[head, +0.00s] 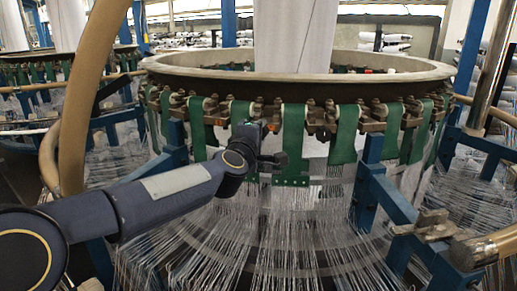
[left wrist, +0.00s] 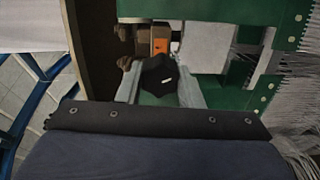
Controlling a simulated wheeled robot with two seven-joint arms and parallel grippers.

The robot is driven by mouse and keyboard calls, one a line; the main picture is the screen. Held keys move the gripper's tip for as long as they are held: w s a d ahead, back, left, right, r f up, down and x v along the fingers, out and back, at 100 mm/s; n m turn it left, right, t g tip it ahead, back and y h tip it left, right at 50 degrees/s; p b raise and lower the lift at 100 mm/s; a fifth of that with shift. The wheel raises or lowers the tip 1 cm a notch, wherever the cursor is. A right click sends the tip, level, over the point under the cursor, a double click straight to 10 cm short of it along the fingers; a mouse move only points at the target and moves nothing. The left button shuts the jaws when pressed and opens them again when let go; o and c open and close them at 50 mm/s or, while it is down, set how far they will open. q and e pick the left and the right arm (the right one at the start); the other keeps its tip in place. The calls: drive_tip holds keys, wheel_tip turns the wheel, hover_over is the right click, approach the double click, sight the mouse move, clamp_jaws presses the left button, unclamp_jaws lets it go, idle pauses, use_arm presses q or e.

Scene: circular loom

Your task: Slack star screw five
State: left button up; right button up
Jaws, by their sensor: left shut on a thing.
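A dark, many-sided knob, which I take to be the star screw (left wrist: 158,75), has a small pale mark on its face. It sits in front of a green strap in the left wrist view. My left gripper (left wrist: 160,88) has one grey finger on each side of the knob and is shut on it. In the head view my left gripper (head: 262,150) is at the loom's ring, among the green straps; the knob is hard to make out there. Which number the screw bears cannot be read. My right gripper is not in view.
The round loom ring (head: 400,76) carries several green straps (head: 344,133) and brown metal blocks along its rim. Many white threads (head: 310,225) fan out below. Blue posts (head: 369,170) stand right of the gripper. An orange block (left wrist: 160,46) is beyond the knob.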

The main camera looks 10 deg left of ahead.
use_arm(q)
drive_tip(key=shift+f+n, duration=0.15)
drive_tip(key=shift+n, duration=0.55)
drive_tip(key=o, duration=1.1)
drive_tip(key=shift+c, duration=0.2)
drive_tip(key=shift+s, duration=0.15)
drive_tip(key=s, duration=0.6)
drive_tip(key=shift+s+a, duration=0.15)
drive_tip(key=shift+s, duration=0.25)
